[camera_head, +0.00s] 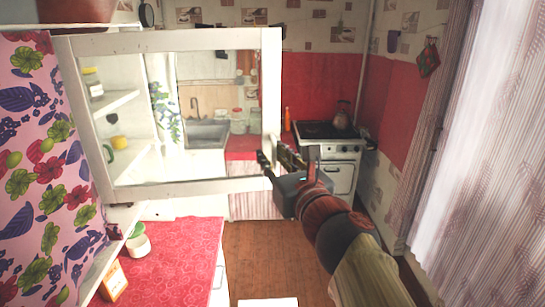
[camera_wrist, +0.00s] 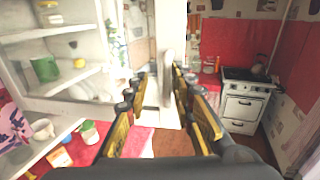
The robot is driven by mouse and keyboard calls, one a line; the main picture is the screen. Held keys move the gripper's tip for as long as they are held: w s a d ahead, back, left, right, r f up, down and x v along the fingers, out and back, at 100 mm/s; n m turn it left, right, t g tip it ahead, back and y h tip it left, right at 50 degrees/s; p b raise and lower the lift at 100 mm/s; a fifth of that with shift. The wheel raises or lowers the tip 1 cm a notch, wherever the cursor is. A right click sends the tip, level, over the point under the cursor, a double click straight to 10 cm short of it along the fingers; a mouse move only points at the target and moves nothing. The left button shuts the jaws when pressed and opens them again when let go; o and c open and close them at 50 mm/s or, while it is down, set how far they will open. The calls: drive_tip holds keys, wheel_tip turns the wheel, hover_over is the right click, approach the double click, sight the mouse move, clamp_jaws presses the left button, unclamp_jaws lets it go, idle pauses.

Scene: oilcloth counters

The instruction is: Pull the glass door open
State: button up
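The glass door (camera_head: 272,90) is a white-framed pane on the left side of the head view. Its frame reaches out past the white shelves, which show through the glass along with the sink area, so it appears to stand ajar. My gripper (camera_head: 268,165) is at the lower part of the door's right upright. In the wrist view, my gripper's (camera_wrist: 160,88) yellow-padded fingers are apart. A pale upright handle (camera_wrist: 167,72) on the door's white frame (camera_wrist: 158,25) lies between them, nearer the right finger. I cannot tell whether either finger touches it.
A red-covered counter (camera_head: 175,250) with a lidded jar (camera_head: 138,245) lies below the door. A white stove (camera_head: 335,155) with a kettle (camera_head: 342,115) stands at the back. A curtain (camera_head: 480,140) hangs at right. Brown floor (camera_head: 270,245) is clear in the middle.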

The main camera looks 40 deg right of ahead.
drive_tip(key=shift+s+r, duration=0.1)
drive_tip(key=shift+r, duration=0.55)
approach(264, 106)
drive_tip(key=x, duration=0.4)
drive_tip(key=shift+w+d+f, duration=0.1)
drive_tip(key=shift+w+f, duration=0.05)
drive_tip(key=shift+w, duration=0.15)
drive_tip(key=shift+w+d, duration=0.15)
drive_tip(key=shift+w, duration=0.05)
drive_tip(key=shift+s+a+r, duration=0.2)
drive_tip(key=shift+s+r, duration=0.05)
drive_tip(key=shift+r, duration=0.25)
drive_tip(key=shift+w+d+f, duration=0.1)
drive_tip(key=shift+w+d, duration=0.05)
